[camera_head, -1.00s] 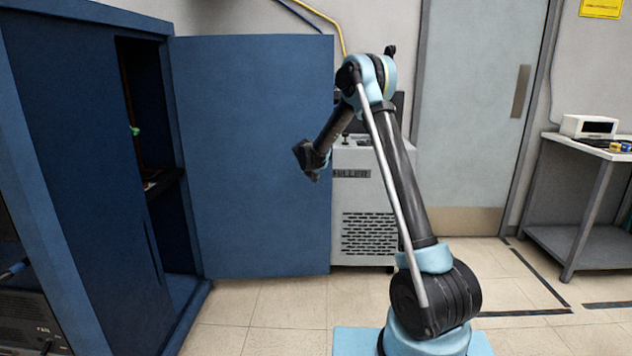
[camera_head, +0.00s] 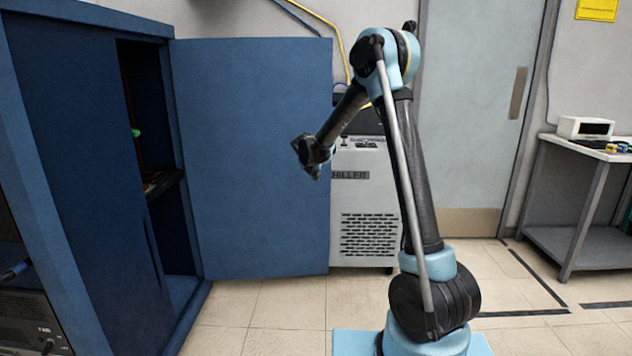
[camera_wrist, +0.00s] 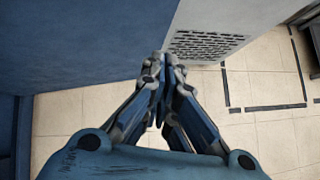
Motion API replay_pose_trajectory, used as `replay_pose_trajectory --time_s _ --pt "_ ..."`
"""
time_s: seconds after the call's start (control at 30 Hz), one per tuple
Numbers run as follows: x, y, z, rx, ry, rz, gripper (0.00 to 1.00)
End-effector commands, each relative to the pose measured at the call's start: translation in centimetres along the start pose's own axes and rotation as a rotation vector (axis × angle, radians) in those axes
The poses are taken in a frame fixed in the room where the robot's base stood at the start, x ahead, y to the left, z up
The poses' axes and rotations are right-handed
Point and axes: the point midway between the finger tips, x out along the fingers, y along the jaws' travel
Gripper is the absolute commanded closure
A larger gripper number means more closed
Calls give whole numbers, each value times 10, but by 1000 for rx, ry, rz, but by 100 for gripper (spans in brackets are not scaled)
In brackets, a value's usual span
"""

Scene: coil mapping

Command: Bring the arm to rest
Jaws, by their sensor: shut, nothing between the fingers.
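My arm rises from its light-blue base at the right of centre in the head view, with the elbow high and the forearm slanting down to the left. My gripper (camera_head: 312,157) is at the forearm's end, in front of the open blue cabinet door's right edge and the chiller. In the wrist view my gripper (camera_wrist: 163,65) is shut, its fingertips together with nothing between them. It hangs in free air above the tiled floor.
The open blue cabinet door (camera_head: 255,160) stands close to my gripper. The blue cabinet (camera_head: 75,180) is at the left. The white chiller (camera_head: 365,205) stands behind my arm. A side table (camera_head: 575,190) with a small white device (camera_head: 585,127) is at the right. Floor tiles are clear in front.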

Motion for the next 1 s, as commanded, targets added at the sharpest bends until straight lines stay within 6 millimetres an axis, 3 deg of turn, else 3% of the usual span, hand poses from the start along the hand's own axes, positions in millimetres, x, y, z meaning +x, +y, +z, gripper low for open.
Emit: replay_pose_trajectory --time_s 0.3,0.43,0.77,1.0 --pt "-20 -9 2 10 1 -3 100" --pt "-32 -26 2 81 15 -12 100" --pt "-95 -121 -14 521 93 -80 100" --pt "-142 -186 -41 862 140 -146 100"
